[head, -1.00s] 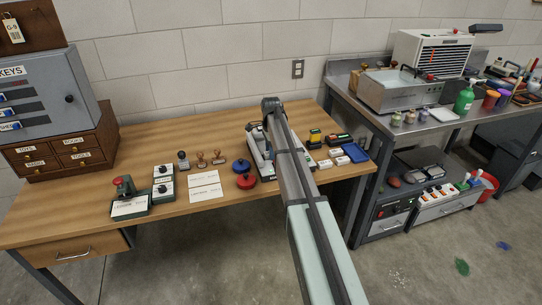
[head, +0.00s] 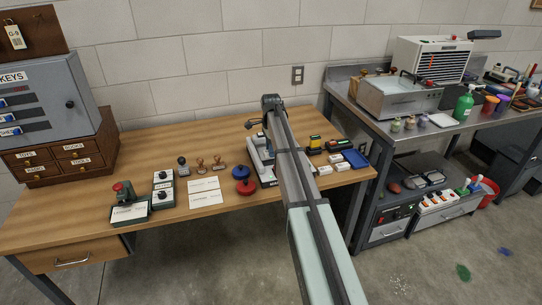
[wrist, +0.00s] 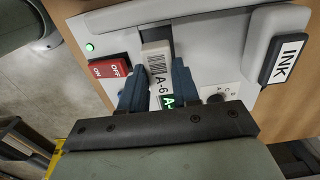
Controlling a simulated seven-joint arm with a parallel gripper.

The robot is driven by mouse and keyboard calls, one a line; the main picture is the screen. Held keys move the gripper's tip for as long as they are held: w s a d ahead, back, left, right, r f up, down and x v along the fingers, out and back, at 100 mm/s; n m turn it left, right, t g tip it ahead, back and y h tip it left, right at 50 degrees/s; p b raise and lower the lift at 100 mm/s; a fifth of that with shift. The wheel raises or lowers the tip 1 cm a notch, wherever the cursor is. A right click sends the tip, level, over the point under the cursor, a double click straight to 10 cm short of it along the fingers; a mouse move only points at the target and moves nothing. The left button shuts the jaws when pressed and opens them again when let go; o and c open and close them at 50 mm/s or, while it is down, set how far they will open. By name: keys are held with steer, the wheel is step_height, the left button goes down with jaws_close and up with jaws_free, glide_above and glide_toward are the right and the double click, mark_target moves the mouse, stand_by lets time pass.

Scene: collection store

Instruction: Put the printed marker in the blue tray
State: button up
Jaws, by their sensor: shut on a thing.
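In the head view my arm hides the gripper and the marker, and covers much of the machine (head: 264,172). The blue tray (head: 355,158) lies at the desk's right end, right of my arm.
The machine has a red on/off switch (wrist: 110,68), a green light and a black INK block (wrist: 287,58). Small boxes (head: 333,145) stand between my arm and the tray. Blue and red round pads (head: 246,187), stamps and white cards (head: 205,192) lie left of the machine.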

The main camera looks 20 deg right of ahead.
step_height(320, 180, up, 6)
steer(key=shift+f, duration=0.1)
steer(key=shift+d+r, duration=0.1)
steer(key=shift+r, duration=0.1)
steer(key=s+d+f+m, duration=0.1)
steer(key=s+d+m, duration=0.15)
steer(key=d, duration=1.35)
steer(key=s+d+f+m, duration=0.15)
steer(key=s+d, duration=0.25)
steer(key=d, duration=1.3)
steer(key=n, duration=0.4)
glide_above(355, 159)
steer(key=shift+s+a+f, duration=0.1)
steer(key=shift+f, duration=2.45)
steer(key=shift+s+a+f, duration=0.1)
steer(key=shift+f, duration=2.4)
steer(key=shift+f, duration=0.1)
steer(key=o, duration=1)
